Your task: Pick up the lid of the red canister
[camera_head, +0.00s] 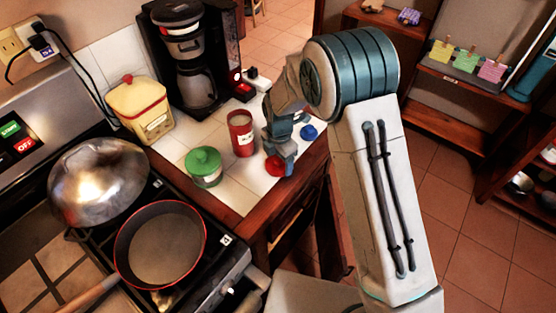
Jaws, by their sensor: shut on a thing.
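The red canister (241,138) stands upright on the white-tiled counter, its top open. The red lid (275,166) is to its lower right in the picture, near the counter's front edge. My gripper (281,156) points down just right of the canister and is shut on the red lid. The fingers hide part of the lid, and I cannot tell whether it touches the counter.
A green canister (203,170) with its lid on stands left of the lid. A blue lid-like piece (309,132) lies right of my gripper. A yellow canister (141,108) and a coffee maker (190,60) stand behind. A red-rimmed pan (165,246) sits on the stove.

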